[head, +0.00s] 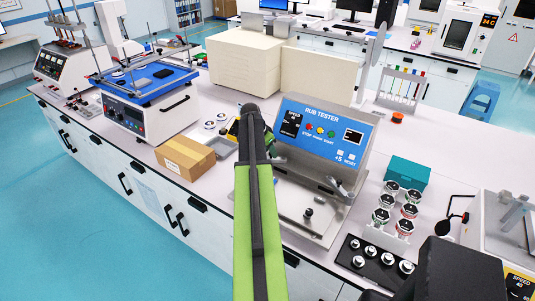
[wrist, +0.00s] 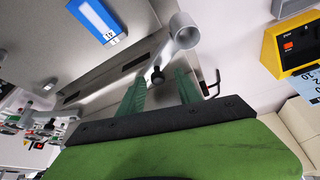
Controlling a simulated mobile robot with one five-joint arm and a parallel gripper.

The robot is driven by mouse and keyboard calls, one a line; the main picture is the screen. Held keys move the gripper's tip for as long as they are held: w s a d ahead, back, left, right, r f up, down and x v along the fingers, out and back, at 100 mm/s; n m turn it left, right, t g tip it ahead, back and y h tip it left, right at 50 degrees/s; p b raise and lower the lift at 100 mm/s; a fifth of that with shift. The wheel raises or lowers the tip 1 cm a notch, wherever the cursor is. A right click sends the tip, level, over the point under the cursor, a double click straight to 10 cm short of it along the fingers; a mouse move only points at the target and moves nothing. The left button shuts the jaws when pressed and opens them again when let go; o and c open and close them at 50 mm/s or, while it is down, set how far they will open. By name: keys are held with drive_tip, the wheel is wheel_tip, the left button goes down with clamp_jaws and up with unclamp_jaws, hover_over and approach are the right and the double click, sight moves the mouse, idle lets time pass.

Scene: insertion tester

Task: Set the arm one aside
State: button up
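My gripper (wrist: 160,84) shows in the wrist view with its two green fingers apart and nothing held between them. A metal arm with a round, tube-like end (wrist: 183,32) lies just beyond the fingertips; a dark knob (wrist: 157,75) shows in the gap. I cannot tell whether this is arm one. In the head view, the rub tester (head: 325,130) has a blue panel and a steel base. A metal arm (head: 345,192) reaches out at its lower right. My own green arm covers the tester's left side and most of my gripper there.
A cardboard box (head: 185,157) sits left of the tester. A yellow device (wrist: 296,45) is at the right of the wrist view. A teal box (head: 407,172), several round samples (head: 382,215) and a black weight tray (head: 352,243) stand right of the tester.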

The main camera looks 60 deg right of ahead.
drive_tip(key=p+v, duration=1.6)
drive_tip(key=v, duration=0.1)
drive_tip(key=shift+r, duration=0.2)
drive_tip(key=shift+a, duration=0.15)
